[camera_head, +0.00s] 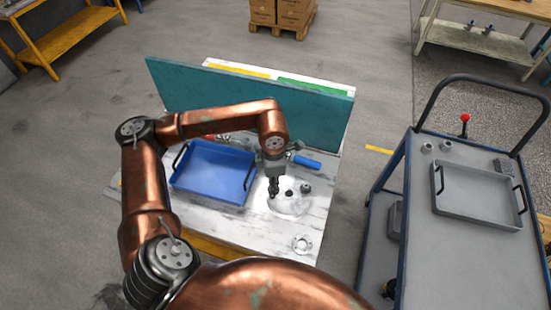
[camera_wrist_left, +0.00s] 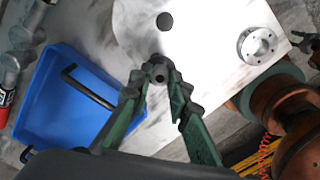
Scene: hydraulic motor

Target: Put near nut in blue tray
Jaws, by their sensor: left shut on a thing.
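My left gripper (camera_head: 273,193) points down over the near left part of a pale round plate (camera_head: 290,208) on the marble-topped table. In the left wrist view its green fingers (camera_wrist_left: 160,82) are closed on a small dark grey nut (camera_wrist_left: 158,66). Whether the nut still touches the plate I cannot tell. The blue tray (camera_head: 207,177) stands to the left of the gripper, with dark handles; it also shows in the left wrist view (camera_wrist_left: 48,115). Its visible floor looks empty. Another small grey part (camera_head: 306,188) sits at the plate's far right.
A metal flange (camera_head: 302,243) lies near the table's front. A blue-handled tool (camera_head: 305,162) lies behind the plate. A teal panel (camera_head: 250,103) closes off the table's back. A cart (camera_head: 432,250) with a grey tray (camera_head: 478,196) stands at right.

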